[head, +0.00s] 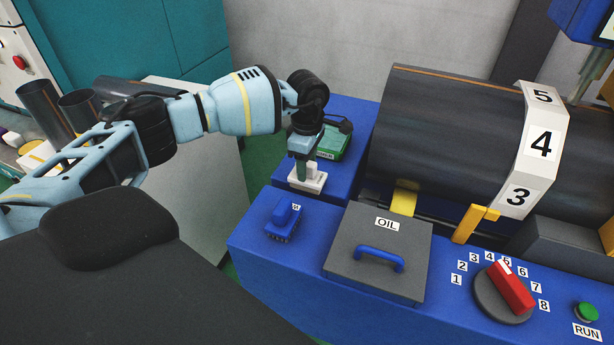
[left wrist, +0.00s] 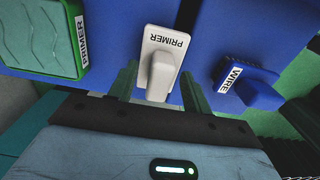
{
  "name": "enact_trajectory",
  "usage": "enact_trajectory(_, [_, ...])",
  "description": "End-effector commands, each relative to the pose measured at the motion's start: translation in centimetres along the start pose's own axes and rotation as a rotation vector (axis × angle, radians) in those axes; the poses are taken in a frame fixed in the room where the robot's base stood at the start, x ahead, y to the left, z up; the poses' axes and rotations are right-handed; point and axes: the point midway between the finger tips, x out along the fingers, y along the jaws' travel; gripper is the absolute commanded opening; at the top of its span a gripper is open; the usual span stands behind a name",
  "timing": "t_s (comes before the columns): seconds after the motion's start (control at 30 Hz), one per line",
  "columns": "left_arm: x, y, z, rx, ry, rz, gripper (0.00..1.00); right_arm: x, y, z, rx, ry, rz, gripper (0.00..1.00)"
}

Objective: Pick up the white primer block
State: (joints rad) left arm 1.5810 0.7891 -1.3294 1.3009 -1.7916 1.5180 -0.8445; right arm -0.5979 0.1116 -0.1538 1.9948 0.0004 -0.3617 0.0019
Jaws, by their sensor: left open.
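The white primer block (head: 308,181) stands on the blue surface at the left part of the machine. In the left wrist view the white primer block (left wrist: 154,43) shows a flat plate labelled PRIMER and a raised handle. My left gripper (head: 304,160) points down right over the block in the head view. In the left wrist view its two dark green fingers (left wrist: 159,76) are apart, one on each side of the handle. I see gaps between fingers and handle, so the gripper is open and empty. My right gripper is not in view.
A green PRIMER box (head: 333,143) stands just behind the block; a blue WIRE block (head: 284,220) stands in front. A grey OIL lid (head: 350,252) with a blue handle is to the right. A large dark cylinder (head: 450,130) lies on the machine behind.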

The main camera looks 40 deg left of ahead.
Motion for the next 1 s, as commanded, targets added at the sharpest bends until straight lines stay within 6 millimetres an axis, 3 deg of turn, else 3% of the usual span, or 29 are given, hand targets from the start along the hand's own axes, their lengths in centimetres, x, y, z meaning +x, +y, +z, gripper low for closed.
enact_trajectory(0.07, [0.0, 0.0, 0.0, 0.0, 0.0, 0.0, 0.48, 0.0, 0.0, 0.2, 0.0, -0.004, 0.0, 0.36])
enact_trajectory(0.43, [0.0, 0.0, 0.0, 0.001, 0.0, 0.0, 0.0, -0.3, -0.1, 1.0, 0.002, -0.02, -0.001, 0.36])
enact_trajectory(0.77, [-0.7, 0.1, 0.1, 0.001, -0.002, 0.002, 0.0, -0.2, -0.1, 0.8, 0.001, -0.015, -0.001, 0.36])
enact_trajectory(1.0, [-4.6, 0.1, 0.1, 0.001, -0.004, 0.004, 0.0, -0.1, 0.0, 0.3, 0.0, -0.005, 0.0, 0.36])
